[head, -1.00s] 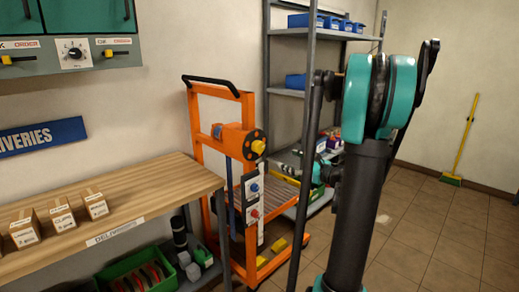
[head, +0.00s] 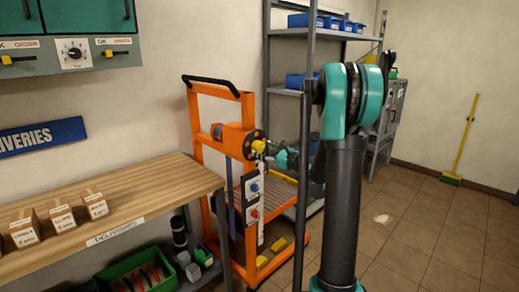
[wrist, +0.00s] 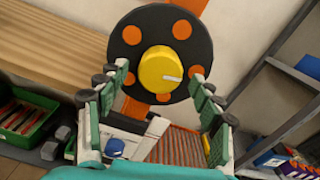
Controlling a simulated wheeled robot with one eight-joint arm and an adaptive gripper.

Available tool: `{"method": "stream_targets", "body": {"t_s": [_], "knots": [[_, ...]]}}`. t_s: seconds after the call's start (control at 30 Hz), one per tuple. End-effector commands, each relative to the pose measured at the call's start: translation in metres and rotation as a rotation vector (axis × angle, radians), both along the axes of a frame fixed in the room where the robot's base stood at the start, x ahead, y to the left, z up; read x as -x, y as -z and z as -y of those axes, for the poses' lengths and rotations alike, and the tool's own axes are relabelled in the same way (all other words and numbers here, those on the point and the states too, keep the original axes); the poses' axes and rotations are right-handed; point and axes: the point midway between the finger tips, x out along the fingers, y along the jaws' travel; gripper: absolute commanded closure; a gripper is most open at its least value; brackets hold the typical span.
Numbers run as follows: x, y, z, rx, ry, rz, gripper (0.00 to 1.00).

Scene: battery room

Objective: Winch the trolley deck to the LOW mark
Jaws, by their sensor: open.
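The orange trolley (head: 195,120) stands beyond the wooden bench, with its winch drum (head: 232,138) high on the frame. The drum's yellow knob (head: 258,147) faces my arm. In the wrist view the yellow knob (wrist: 165,69), with a white line pointing right, sits on a black disc with orange spots. My gripper (wrist: 158,88) is open, its fingers on either side of the knob; contact cannot be told. The slatted deck (head: 283,192) is partly hidden by my arm. Plates with a blue button (head: 254,187) and a red button (head: 255,213) sit on the mast; the LOW mark is not readable.
The bench (head: 130,195) with small boxes is at left, a green crate (head: 108,275) below it. Grey shelving (head: 283,92) stands behind the trolley, close to my arm. Open tiled floor (head: 410,235) lies at right, with a broom (head: 462,140) against the wall.

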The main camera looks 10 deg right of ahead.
Motion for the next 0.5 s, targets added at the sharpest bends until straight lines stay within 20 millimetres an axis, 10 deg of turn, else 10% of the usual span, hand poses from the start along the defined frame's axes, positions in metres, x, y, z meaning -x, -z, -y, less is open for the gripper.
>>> {"method": "stream_targets", "body": {"t_s": [0.5], "knots": [[-0.022, 0.000, -0.016, 0.000, 0.000, 0.000, 0.34]]}}
